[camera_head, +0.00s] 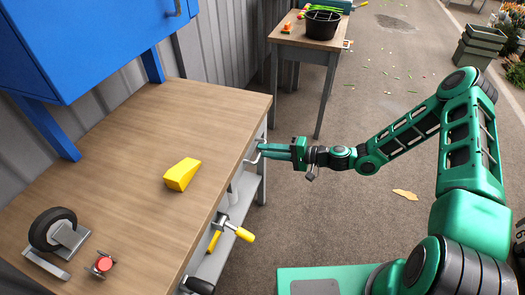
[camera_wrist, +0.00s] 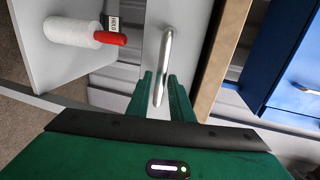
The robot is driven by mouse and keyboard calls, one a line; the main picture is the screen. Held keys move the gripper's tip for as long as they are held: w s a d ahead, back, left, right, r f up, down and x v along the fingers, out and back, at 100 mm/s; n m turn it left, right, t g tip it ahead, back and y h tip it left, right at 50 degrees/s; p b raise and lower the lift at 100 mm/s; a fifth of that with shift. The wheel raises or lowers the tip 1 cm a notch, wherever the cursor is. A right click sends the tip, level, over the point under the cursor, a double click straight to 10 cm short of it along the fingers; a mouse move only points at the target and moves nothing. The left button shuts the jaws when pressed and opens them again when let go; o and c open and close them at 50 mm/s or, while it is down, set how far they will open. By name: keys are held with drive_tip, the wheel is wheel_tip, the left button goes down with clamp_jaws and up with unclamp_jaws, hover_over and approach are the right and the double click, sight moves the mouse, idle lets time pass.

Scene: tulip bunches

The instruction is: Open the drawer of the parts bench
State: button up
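The parts bench (camera_head: 130,140) has a wooden top and a grey frame. Its drawer front (camera_wrist: 187,18) is light grey and carries a metal bar handle (camera_wrist: 164,60), which also shows at the bench's right edge in the head view (camera_head: 251,157). The drawer looks shut against the bench. My gripper (camera_head: 264,150) is at the handle, reaching in from the right. In the wrist view, the two green fingers (camera_wrist: 163,95) stand on either side of the handle, with gaps visible between them and the bar. My gripper is open.
A yellow wedge (camera_head: 182,174), a caster wheel (camera_head: 52,230) and a small red-topped part (camera_head: 103,264) are on the bench. A blue cabinet (camera_head: 85,45) stands above it. A white cylinder with a red end (camera_wrist: 75,32) is on the lower shelf.

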drive_tip(key=shift+x, duration=1.25)
drive_tip(key=shift+c, duration=0.7)
